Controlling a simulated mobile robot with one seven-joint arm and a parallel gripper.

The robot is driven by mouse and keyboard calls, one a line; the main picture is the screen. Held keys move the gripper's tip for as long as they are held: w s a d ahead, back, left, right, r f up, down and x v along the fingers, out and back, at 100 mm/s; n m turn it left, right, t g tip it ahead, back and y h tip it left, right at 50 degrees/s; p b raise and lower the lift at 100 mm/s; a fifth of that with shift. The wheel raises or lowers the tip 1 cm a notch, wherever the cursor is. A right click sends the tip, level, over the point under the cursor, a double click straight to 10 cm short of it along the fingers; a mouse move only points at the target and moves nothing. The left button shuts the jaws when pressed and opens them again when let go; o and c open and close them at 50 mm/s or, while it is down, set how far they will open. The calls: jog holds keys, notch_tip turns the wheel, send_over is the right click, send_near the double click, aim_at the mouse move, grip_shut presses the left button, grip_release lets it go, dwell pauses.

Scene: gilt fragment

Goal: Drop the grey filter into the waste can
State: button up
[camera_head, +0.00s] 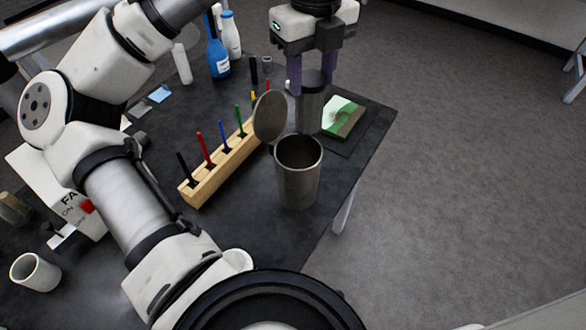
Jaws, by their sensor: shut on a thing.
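The grey filter (311,108) is a dark grey upright cylinder with a darker top band. My gripper (312,82), with purple fingers, points down and is shut on its upper part. The waste can (298,183) is a grey metal cylinder standing upright near the table's right edge. Its mouth is open and looks empty where I can see inside. Its round lid (270,116) stands raised at the back left of the rim. In the picture the filter is just above and behind the can's mouth; I cannot tell its exact height or distance.
A wooden rack (219,163) with several coloured sticks stands left of the can. A green and white block (341,117) lies on a dark mat to the right. Blue (216,55) and white (231,36) bottles stand at the back. A white cup (35,272) is at lower left.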

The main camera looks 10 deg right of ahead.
aim_at(311, 101)
jog(key=shift+f, duration=0.7)
notch_tip(311, 101, down, 4)
jog(key=b, duration=0.4)
jog(key=shift+f+b, duration=0.2)
jog(key=shift+b, duration=0.2)
jog(key=shift+r, duration=0.1)
jog(key=o, duration=1.3)
notch_tip(311, 101, up, 14)
jog(key=shift+f+p, duration=0.1)
jog(key=shift+p, duration=0.25)
